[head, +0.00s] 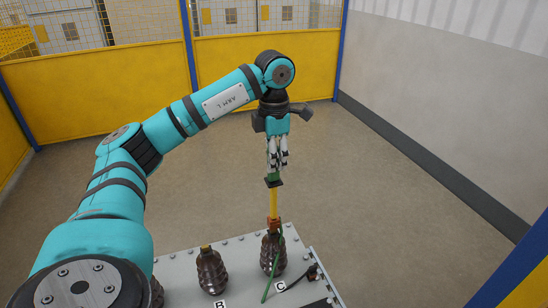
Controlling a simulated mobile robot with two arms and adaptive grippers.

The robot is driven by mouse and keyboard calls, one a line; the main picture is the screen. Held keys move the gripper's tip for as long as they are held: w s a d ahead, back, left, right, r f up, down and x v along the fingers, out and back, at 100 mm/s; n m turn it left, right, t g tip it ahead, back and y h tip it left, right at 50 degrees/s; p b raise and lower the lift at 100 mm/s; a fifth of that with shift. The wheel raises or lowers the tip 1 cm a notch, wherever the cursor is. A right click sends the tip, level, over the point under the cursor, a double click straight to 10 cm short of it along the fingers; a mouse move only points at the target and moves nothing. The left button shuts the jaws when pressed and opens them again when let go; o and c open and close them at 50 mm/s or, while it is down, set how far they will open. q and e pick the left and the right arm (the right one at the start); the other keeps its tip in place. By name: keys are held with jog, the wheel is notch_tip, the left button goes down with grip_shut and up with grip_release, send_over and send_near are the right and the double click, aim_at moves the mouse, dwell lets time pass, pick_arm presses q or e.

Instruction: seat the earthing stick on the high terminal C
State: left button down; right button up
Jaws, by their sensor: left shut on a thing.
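My left gripper (277,163) points straight down and is shut on the upper, green end of the earthing stick. The earthing stick (273,203) hangs upright, with a yellow shaft and an orange-brown head at its lower end. That head is right at the top of the brown ribbed insulator of terminal C (272,258). I cannot tell whether the head touches or sits around the terminal's top, as it hides it. A green cable (273,275) runs down from the head in front of the insulator. My right gripper is out of view.
Terminal B (211,271), a similar brown insulator with a yellowish top, stands to the left of C. Another insulator (156,292) is partly hidden by my left arm. All stand on a grey bolted plate (185,264). A black clamp-like piece (311,272) lies right of C.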

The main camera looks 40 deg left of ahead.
pick_arm(q)
jog(key=shift+f+b, duration=0.85)
jog(key=shift+f, duration=0.5)
jog(key=c, duration=1.1)
grip_release()
notch_tip(320, 180, up, 12)
jog(key=shift+r, duration=0.1)
